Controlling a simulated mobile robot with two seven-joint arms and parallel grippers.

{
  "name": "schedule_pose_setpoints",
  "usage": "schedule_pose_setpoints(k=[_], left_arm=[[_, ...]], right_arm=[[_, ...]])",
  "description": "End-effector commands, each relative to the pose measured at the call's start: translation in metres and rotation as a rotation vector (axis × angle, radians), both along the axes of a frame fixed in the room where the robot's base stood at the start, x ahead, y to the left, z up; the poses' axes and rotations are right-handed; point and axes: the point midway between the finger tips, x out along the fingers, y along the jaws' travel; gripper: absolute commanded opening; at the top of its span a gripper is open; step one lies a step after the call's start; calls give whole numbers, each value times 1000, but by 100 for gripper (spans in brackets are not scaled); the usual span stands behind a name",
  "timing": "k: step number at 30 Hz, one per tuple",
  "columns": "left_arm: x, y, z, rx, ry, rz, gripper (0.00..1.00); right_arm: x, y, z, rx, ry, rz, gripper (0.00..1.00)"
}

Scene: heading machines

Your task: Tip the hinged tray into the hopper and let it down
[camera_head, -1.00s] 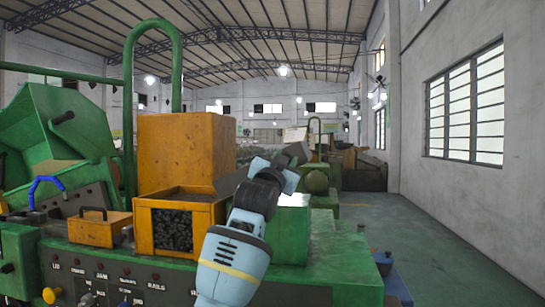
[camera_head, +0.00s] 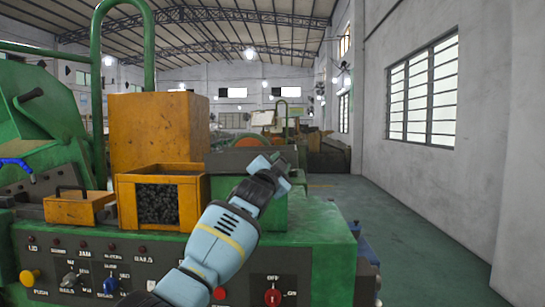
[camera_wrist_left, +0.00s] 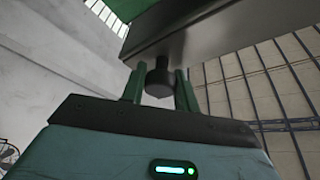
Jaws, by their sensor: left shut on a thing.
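The grey tray (camera_head: 232,160) sits above a green box to the right of the orange hopper (camera_head: 189,168), looking close to level. In the left wrist view the tray's dark underside and side (camera_wrist_left: 215,35) fill the upper right. My left gripper (camera_head: 279,161) is at the tray's right part. In the left wrist view its two green fingers (camera_wrist_left: 158,84) are closed around a dark round knob (camera_wrist_left: 159,80) on the tray. The hopper holds many dark small parts (camera_head: 158,203). The tray's inside and its hinge cannot be made out. My right gripper is not in view.
A tall orange housing (camera_head: 155,130) stands behind the hopper. A small orange box with a handle (camera_head: 78,207) is to its left. The control panel (camera_head: 150,270) has knobs and buttons. A green tube arch (camera_head: 97,70) rises at left. The floor (camera_head: 400,230) at right is clear.

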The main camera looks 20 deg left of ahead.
Motion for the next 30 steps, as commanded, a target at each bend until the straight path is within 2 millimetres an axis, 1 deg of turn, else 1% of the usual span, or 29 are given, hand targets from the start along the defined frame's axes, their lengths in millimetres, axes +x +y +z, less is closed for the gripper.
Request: schedule_pose_setpoints(k=[6,21,22,26,30], left_arm=[[0,-5,-6,46,6,2,0],[1,-7,-14,58,15,3,0],[1,-7,-14,58,15,3,34],[1,-7,-14,56,15,2,51],[1,-7,-13,55,14,2,52]], right_arm=[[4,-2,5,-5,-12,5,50],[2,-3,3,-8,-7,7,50],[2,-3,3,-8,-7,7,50],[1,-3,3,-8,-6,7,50],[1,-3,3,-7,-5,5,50]])
